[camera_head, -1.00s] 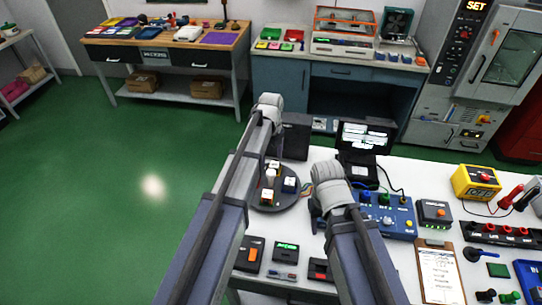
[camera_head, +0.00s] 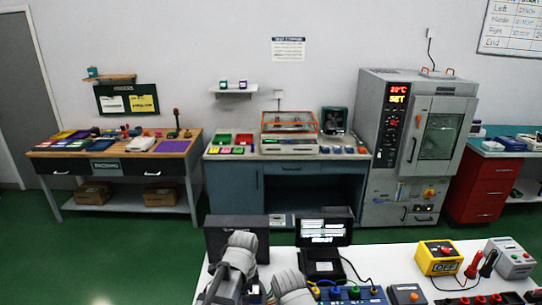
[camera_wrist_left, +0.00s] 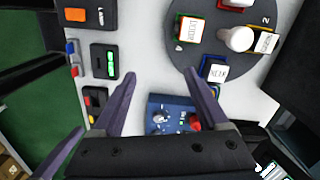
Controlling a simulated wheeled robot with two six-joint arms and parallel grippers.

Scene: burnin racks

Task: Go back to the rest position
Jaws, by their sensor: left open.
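My left gripper (camera_wrist_left: 162,75) is open and empty in the left wrist view. Its two purple-grey fingers point over the white table (camera_wrist_left: 140,22), apart from the things there. A blue panel box (camera_wrist_left: 172,112) with knobs lies below and between the fingers. A dark round turntable (camera_wrist_left: 190,60) with labelled blocks is beyond the fingers to the upper right. In the head view only the upper links of my two arms show at the bottom edge, the left one near the middle and the right one just beside it. My right gripper is out of view.
The white table (camera_head: 400,262) carries a black monitor (camera_head: 323,232), a yellow meter (camera_head: 438,257) and a blue box (camera_head: 350,296). A wooden bench (camera_head: 175,146), a blue-grey bench (camera_head: 232,190) and an oven cabinet (camera_head: 376,110) stand behind. Green floor (camera_head: 130,235) is open at left.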

